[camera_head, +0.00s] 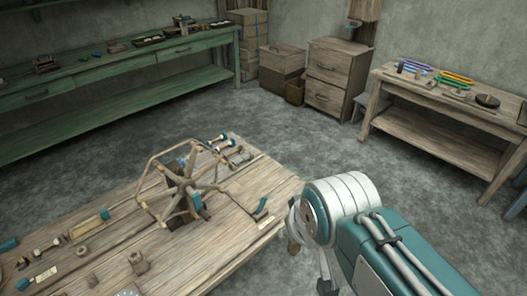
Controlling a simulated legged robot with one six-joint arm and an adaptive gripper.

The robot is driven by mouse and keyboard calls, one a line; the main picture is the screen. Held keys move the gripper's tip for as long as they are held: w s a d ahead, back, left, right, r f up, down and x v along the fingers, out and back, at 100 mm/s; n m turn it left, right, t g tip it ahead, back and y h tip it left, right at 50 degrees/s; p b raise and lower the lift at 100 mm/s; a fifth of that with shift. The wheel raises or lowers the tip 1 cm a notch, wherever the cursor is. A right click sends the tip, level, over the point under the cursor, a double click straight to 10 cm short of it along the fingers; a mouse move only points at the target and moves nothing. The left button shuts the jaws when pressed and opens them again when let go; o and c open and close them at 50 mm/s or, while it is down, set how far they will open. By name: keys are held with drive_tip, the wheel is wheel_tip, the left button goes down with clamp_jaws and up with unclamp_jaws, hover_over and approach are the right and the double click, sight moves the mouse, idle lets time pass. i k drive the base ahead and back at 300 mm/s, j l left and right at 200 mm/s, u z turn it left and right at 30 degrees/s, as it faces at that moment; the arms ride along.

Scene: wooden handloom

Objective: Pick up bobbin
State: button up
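Several small spools that look like bobbins lie on the wooden table. One group (238,155) is near its back right corner, beside a spoked wooden winder (187,185). Another row of small pieces (40,251) lies at the left. A wooden piece with a teal end (88,224) lies between them. I cannot tell which piece is the task's bobbin. My arm reaches in from the lower right, past the table's right edge. Grey parts beside and below its white joint may belong to my gripper (325,272), mostly hidden by the arm. No bobbin shows in it.
The wooden table (150,232) has bare patches between loose parts. The winder stands up from it as an obstacle. A green bench (120,72) runs along the back left wall. Cabinets (335,75) and a second wooden table (430,110) stand behind. Grey floor is clear between.

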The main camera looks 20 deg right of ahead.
sight(244, 158)
drive_tip(key=i+z, duration=0.15)
drive_tip(key=i+l+u, duration=0.15)
drive_tip(key=i+l, duration=0.25)
drive_tip(key=i+l+u, duration=0.15)
drive_tip(key=i+l, duration=0.2)
drive_tip(key=i+l+u, duration=0.15)
drive_tip(key=i+l, duration=0.15)
drive_tip(key=l, duration=0.2)
drive_tip(key=i+l+u, duration=0.15)
drive_tip(key=i+l, duration=0.2)
drive_tip(key=l, duration=0.15)
